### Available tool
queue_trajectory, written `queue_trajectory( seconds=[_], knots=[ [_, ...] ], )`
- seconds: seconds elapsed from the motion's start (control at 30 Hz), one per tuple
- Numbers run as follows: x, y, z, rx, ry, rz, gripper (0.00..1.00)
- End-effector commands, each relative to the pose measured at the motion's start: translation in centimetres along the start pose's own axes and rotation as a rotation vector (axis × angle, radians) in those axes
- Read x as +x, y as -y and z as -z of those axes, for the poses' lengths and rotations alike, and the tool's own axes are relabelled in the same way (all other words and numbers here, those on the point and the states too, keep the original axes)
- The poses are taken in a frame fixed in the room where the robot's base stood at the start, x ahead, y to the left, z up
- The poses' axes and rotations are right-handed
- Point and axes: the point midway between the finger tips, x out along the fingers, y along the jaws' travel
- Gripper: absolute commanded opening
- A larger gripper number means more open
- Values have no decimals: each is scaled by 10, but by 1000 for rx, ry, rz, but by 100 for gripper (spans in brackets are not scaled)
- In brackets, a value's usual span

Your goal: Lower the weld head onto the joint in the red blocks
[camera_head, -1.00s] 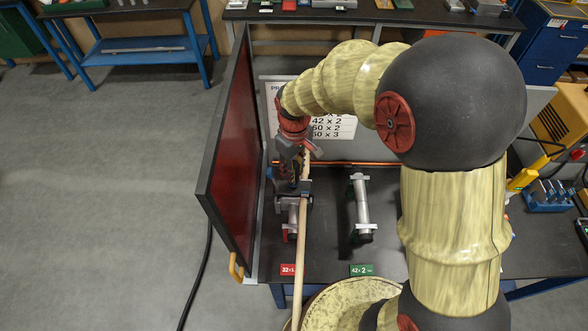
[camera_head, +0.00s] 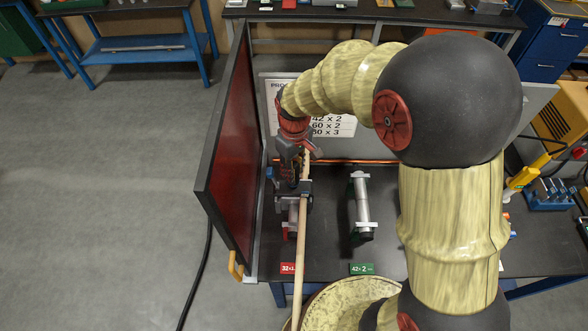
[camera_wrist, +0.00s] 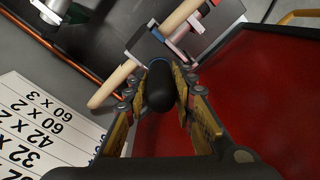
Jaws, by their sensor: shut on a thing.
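My gripper (camera_head: 291,172) is at the left of the bench, over the red blocks (camera_head: 287,233). It is shut on the dark grip of the weld head (camera_head: 305,188); the dark grip (camera_wrist: 160,88) sits between the jaws in the wrist view. The blocks carry a silvery tube (camera_head: 293,216), mostly covered by the head and gripper. The joint is hidden, and I cannot tell whether the head touches the tube.
A second tube (camera_head: 362,203) lies in green blocks (camera_head: 356,237) to the right. A red screen (camera_head: 232,150) stands close on the left. A sign board (camera_head: 333,127) and copper bar (camera_head: 350,161) are behind.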

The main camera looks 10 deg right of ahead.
Motion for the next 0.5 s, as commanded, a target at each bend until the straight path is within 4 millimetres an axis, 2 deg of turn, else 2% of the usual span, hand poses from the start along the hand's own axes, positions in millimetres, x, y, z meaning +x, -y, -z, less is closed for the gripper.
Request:
queue_trajectory(
  seconds=[0.5],
  knots=[
    [2, -1, 2, 0, -4, -2, 0]
  ],
)
